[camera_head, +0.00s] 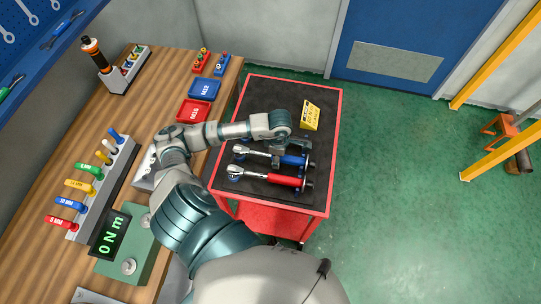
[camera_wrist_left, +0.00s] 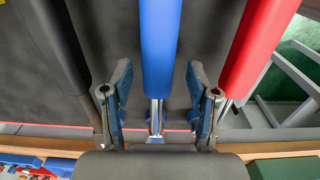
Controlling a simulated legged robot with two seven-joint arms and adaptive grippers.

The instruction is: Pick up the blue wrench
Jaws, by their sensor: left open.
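The blue wrench, with a blue handle (camera_head: 292,160) and a silver head, lies on the dark top of the red cart (camera_head: 337,110). A red-handled wrench (camera_head: 282,180) lies beside it, nearer to me. My left gripper (camera_head: 292,145) is over the cart at the blue handle and partly covers it. In the left wrist view the blue handle (camera_wrist_left: 160,45) runs between the two open fingers of the gripper (camera_wrist_left: 160,82), with a gap on each side. The red handle (camera_wrist_left: 250,45) is right of the right finger. My right gripper is not in view.
A yellow box (camera_head: 310,115) stands behind the gripper on the cart. A dark bar (camera_wrist_left: 57,50) lies left of the fingers in the wrist view. The wooden bench (camera_head: 125,125) at left holds red and blue trays and a coloured-handle rack. Green floor (camera_head: 400,190) at right is clear.

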